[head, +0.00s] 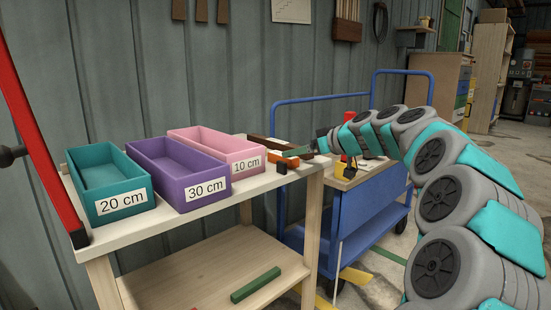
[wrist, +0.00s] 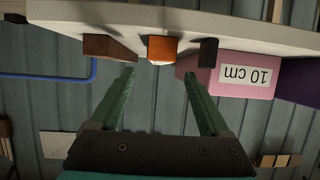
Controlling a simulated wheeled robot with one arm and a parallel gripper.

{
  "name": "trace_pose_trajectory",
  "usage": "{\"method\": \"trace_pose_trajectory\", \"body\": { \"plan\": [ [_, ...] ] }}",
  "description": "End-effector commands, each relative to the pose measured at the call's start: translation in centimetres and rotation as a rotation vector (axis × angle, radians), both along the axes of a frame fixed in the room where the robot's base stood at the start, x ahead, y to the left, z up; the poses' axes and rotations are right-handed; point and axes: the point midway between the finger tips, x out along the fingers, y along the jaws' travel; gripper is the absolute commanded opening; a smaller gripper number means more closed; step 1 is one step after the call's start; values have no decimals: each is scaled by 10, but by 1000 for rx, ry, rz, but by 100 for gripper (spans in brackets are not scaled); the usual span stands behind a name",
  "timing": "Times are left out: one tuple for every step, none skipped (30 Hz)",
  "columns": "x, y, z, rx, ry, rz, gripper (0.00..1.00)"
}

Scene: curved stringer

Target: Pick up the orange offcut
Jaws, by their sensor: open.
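The orange offcut (wrist: 162,49) shows its end in the wrist view, at the edge of the pale shelf top, between a brown piece and a black piece. In the head view it is small and partly hidden near the right end of the top (head: 291,162). My gripper (wrist: 158,77) is open, with its two green fingers pointing towards the offcut. The offcut lies between the finger lines in the picture, beyond the tips, and nothing is held. In the head view my gripper (head: 300,151) is at the right end of the top, close to the offcuts.
A black piece (wrist: 207,52) and a brown piece (wrist: 110,48) flank the offcut closely. Teal 20 cm (head: 109,184), purple 30 cm (head: 178,173) and pink 10 cm (head: 216,150) bins stand to the left. A green piece (head: 256,285) lies on the lower shelf. A blue cart (head: 362,217) stands right.

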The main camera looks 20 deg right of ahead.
Motion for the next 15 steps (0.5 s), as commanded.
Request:
{"method": "trace_pose_trajectory", "body": {
  "plan": [
    [2, 1, -1, 0, 1, 1, 80],
    [4, 2, -2, 0, 1, 1, 80],
    [7, 3, -4, 1, 1, 1, 80],
    [10, 4, -5, 0, 1, 2, 80],
    [13, 5, -6, 0, 1, 1, 80],
    [17, 6, -8, 0, 1, 1, 80],
    [19, 7, -8, 0, 1, 1, 80],
    [22, 8, -9, 0, 0, 0, 80],
    [25, 9, -10, -1, 0, 0, 80],
    [27, 10, -11, -1, 0, -1, 80],
    [30, 11, -13, -2, 0, -1, 80],
    [35, 13, -14, -2, 0, -1, 80],
    [39, 14, -16, -2, 1, -1, 80],
    [44, 15, -18, -1, 2, -1, 80],
    [49, 17, -21, 0, 2, -1, 80]
  ]
}}
